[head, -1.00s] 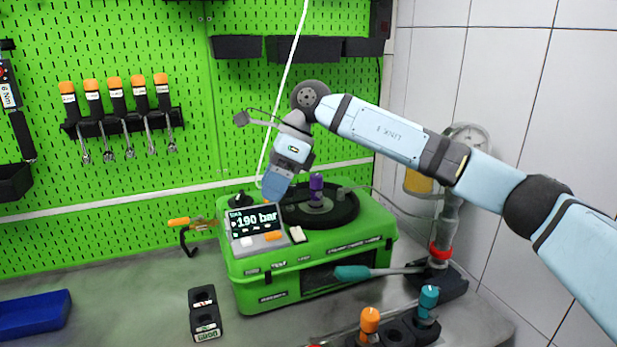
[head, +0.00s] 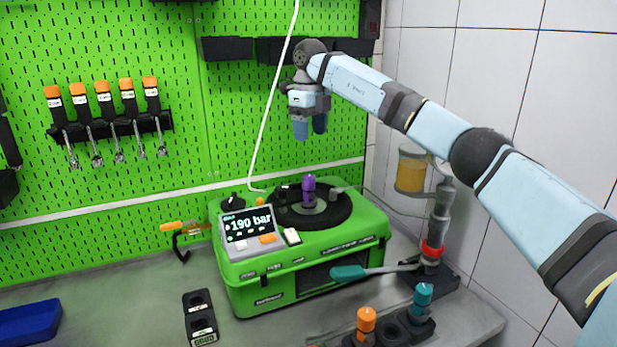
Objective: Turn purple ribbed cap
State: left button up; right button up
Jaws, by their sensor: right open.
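The purple ribbed cap (head: 309,187) stands upright in the middle of a black round plate (head: 338,212) on top of the green pump case (head: 270,292). My right gripper (head: 310,134) is above the cap with its blue fingers pointing down. It is open and empty, and clear air shows between the fingertips and the cap. My left gripper is not in view.
A display reading 190 bar (head: 248,224) sits at the case's front left. A teal-handled lever (head: 350,272) crosses the case's front right. Orange (head: 366,320) and teal (head: 423,296) caps stand in front. A hose (head: 270,110) hangs behind, left of my gripper.

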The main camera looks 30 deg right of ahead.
aim_at(309, 177)
jog(key=shift+s+a+f, duration=0.2)
jog(key=shift+a+f, duration=0.05)
jog(key=shift+f, duration=0.35)
jog(key=shift+s+a+f, duration=0.15)
jog(key=shift+a+f, duration=0.1)
jog(key=shift+f, duration=0.3)
jog(key=f, duration=1)
jog(key=shift+w+d+f+p, duration=0.2)
jog(key=shift+d+f+p, duration=0.05)
jog(key=shift+f+p, duration=0.1)
jog(key=c, duration=0.9)
